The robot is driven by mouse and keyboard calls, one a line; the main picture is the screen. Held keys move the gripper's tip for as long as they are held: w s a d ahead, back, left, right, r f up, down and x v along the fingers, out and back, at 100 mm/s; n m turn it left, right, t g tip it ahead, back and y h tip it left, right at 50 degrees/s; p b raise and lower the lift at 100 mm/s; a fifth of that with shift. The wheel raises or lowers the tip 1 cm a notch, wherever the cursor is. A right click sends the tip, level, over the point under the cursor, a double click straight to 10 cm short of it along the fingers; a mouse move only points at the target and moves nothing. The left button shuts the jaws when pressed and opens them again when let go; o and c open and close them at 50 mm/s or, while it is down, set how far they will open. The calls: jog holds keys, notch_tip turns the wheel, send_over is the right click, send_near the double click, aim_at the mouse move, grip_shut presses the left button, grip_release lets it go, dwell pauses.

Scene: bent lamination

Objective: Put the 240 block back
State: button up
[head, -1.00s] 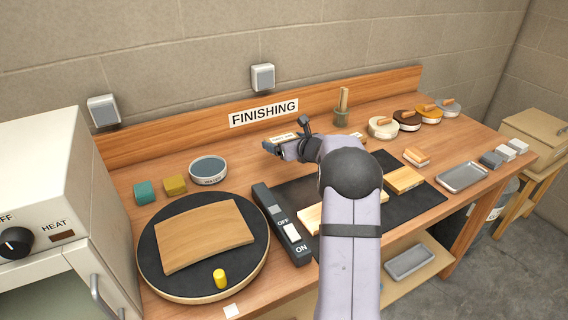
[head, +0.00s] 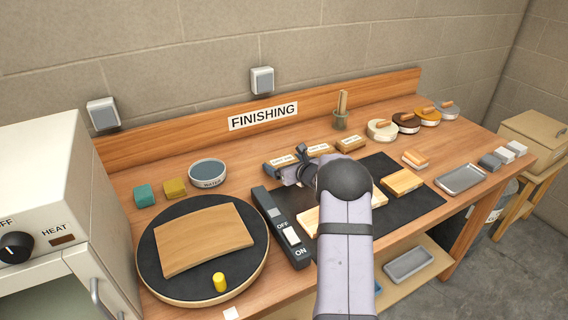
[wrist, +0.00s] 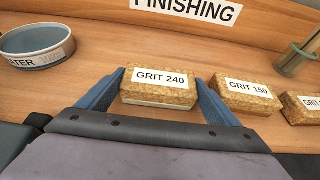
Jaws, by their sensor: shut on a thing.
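The 240 block (wrist: 158,88) is a cork-coloured block with a white "GRIT 240" label, seen close up in the wrist view. My gripper (wrist: 157,80) is shut on it, with one blue finger at each short end. In the head view the 240 block (head: 280,161) is at the left end of a row of blocks near the back board, partly hidden by my gripper (head: 290,168). It looks level and at or very near the bench top; I cannot tell whether it touches.
The 150 block (wrist: 248,95) stands close right of my gripper, with a third block (head: 350,143) beyond it. A water bowl (wrist: 38,42) is to the left. The switch box (head: 282,228), black mat (head: 375,175) and turntable (head: 160,285) with a curved wooden panel lie nearer.

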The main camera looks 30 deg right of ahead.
jog(key=shift+f+b, duration=0.25)
jog(key=shift+b, duration=0.05)
jog(key=o, duration=0.9)
jog(key=shift+r, duration=0.1)
jog(key=shift+o, duration=0.2)
jog(key=shift+r+p, duration=0.2)
jog(key=shift+p, duration=0.1)
jog(key=b+v, duration=0.2)
jog(key=v, duration=1)
jog(key=shift+b, duration=0.35)
